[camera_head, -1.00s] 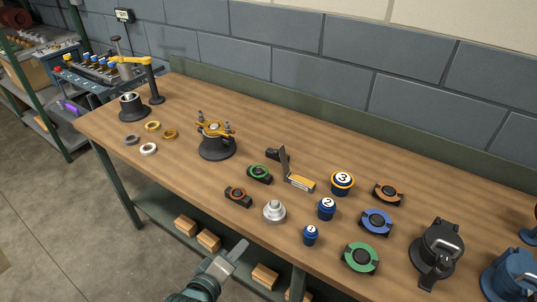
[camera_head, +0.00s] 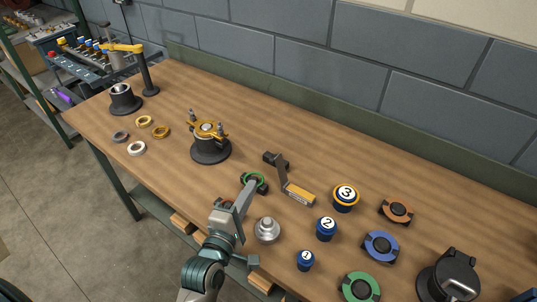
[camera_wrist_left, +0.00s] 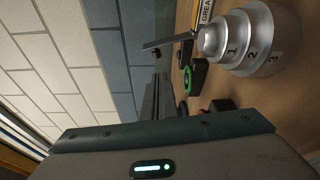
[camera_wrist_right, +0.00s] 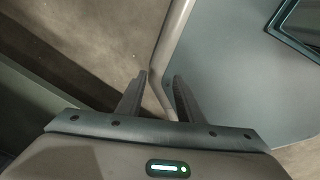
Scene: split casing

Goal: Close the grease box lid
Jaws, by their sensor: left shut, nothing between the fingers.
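The grease box (camera_head: 298,196) is a small, low piece with a yellow label on the workbench. Its grey lid plate (camera_head: 281,171) stands raised at its left end. In the left wrist view the label (camera_wrist_left: 205,13) shows part of the word GREASE, and a grey plate (camera_wrist_left: 170,42), seemingly the lid, sticks out beside it. My left gripper (camera_head: 251,186) is shut and empty, to the left of the box and apart from the lid, over the green-ringed part. My right gripper (camera_wrist_right: 158,92) shows only in its wrist view, open and empty.
A silver stepped piece (camera_head: 266,230) stands close to the right of my left gripper. A green-ringed dark part (camera_head: 258,181) lies by its fingertips. Numbered blue knobs (camera_head: 326,228) stand to the right. A yellow-topped fixture (camera_head: 209,145) is at the left.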

